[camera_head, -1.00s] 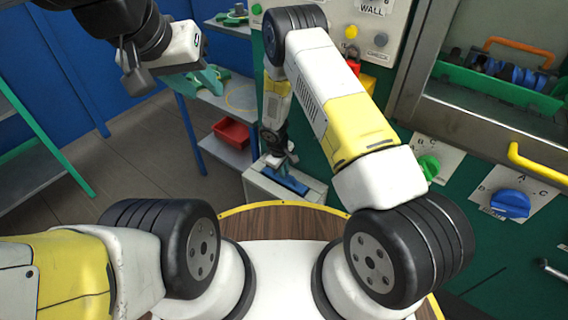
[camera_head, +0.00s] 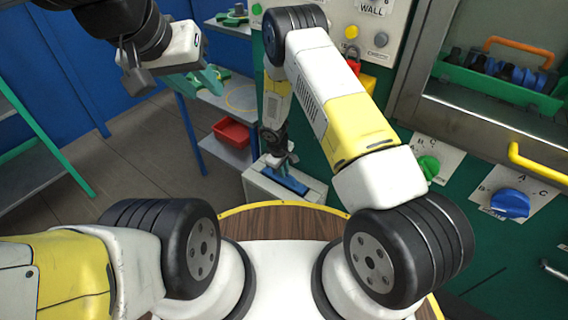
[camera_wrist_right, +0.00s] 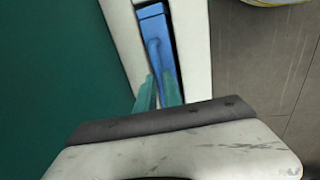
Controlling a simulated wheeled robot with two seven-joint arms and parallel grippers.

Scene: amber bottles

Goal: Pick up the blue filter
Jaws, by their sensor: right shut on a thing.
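The blue filter (camera_head: 291,184) sits in the slot of a pale box (camera_head: 256,190) low beside the green wall. It also shows as a long blue bar in the right wrist view (camera_wrist_right: 153,24), inside the white frame of the box. My right gripper (camera_head: 284,162) reaches down over the box and is shut on the filter. Its teal fingers (camera_wrist_right: 158,92) are at the filter's raised handle in the right wrist view.
A grey shelf unit with a red bin (camera_head: 232,132) stands left of the box. A green crate (camera_head: 500,85) sits behind the cabinet window. Floor at left is clear.

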